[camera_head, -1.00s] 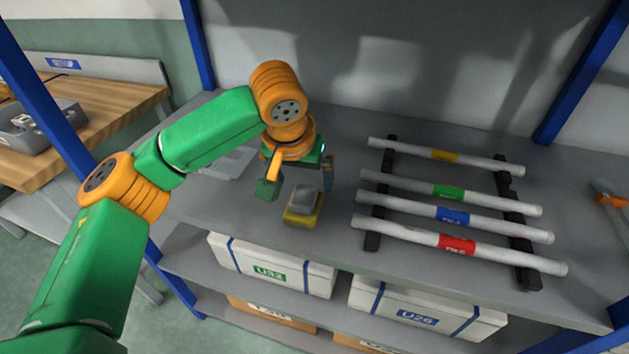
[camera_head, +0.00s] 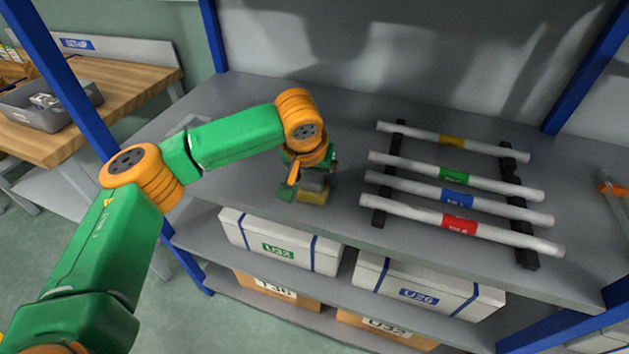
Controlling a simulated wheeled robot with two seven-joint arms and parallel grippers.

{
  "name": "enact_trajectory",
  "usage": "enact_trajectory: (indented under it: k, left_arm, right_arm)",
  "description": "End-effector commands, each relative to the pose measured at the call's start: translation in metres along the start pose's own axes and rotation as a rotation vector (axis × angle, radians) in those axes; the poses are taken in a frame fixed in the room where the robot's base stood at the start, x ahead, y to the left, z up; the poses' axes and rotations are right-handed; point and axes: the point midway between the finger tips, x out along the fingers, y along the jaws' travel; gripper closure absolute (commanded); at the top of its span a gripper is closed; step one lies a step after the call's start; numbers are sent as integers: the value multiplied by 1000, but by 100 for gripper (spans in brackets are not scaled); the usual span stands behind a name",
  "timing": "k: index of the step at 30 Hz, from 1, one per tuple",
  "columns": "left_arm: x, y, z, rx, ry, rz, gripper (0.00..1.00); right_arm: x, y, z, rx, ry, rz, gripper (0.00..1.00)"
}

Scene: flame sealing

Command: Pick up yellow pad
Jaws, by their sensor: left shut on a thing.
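The yellow pad (camera_head: 311,196) with a grey top (camera_head: 314,180) sits on the grey shelf, left of the tube rack. My left gripper (camera_head: 306,187) points down over it, with its fingers at the pad's sides. It is shut on the pad, and its fingers and wrist hide part of it. The pad appears to be at the shelf surface; I cannot tell whether there is a gap below it. My right gripper is not in view.
White tubes with yellow, green, blue and red (camera_head: 459,224) labels lie on two black rails (camera_head: 525,240) to the right. White boxes (camera_head: 280,241) stand on the shelf below. A blue post (camera_head: 213,36) rises at the back left. A tool with an orange part (camera_head: 609,189) lies far right.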

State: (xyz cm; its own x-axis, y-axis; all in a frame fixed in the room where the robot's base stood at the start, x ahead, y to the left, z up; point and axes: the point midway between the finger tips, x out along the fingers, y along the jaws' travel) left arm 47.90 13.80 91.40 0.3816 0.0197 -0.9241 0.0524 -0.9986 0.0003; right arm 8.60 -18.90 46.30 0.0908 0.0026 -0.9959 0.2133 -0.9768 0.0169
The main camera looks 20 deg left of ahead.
Motion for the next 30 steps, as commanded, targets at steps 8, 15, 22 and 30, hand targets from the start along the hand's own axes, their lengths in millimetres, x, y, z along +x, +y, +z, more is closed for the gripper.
enact_trajectory:
  k: [8,15,22,30]
  left_arm:
    - [-9,0,-4,0,2,1,76]
    - [-71,10,0,4,7,4,76]
    - [-138,29,39,7,11,-2,76]
    - [-169,42,71,0,3,-1,76]
  right_arm:
    - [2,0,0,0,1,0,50]
    - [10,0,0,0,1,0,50]
    - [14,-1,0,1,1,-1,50]
    - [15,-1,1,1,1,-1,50]
